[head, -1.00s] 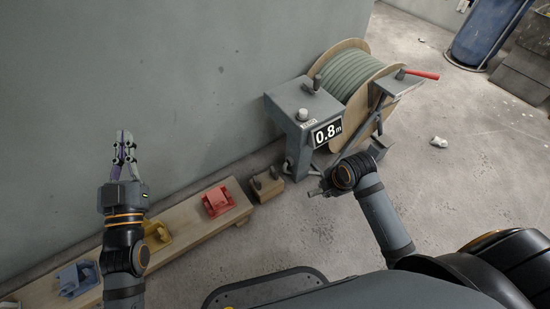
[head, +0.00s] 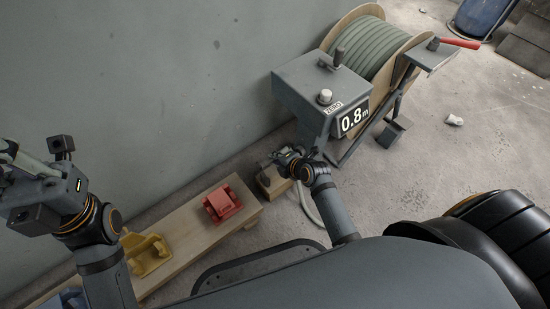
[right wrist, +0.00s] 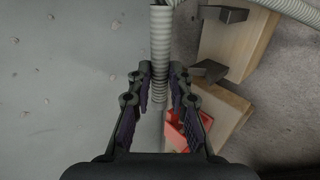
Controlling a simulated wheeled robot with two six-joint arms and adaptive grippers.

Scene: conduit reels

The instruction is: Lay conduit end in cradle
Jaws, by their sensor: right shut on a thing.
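The grey-green ribbed conduit (right wrist: 160,45) stands between the fingers of my right gripper (right wrist: 160,82), which is shut on it. In the head view the conduit (head: 309,206) hangs in a pale loop below my right gripper (head: 284,156). A wooden block with two dark upright brackets, which looks like the cradle (head: 270,183), is just below and left of that gripper; it also shows in the right wrist view (right wrist: 234,45), to the right of the conduit. My left gripper (head: 14,170) is at the left edge, partly cut off, and its finger opening is unclear.
A wooden bench (head: 190,238) carries a red holder (head: 222,205), a yellow holder (head: 146,254) and a blue holder (head: 72,299). The grey metering machine (head: 322,90) reads 0.8 m, beside the conduit reel (head: 372,50). A grey wall is behind; open floor lies to the right.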

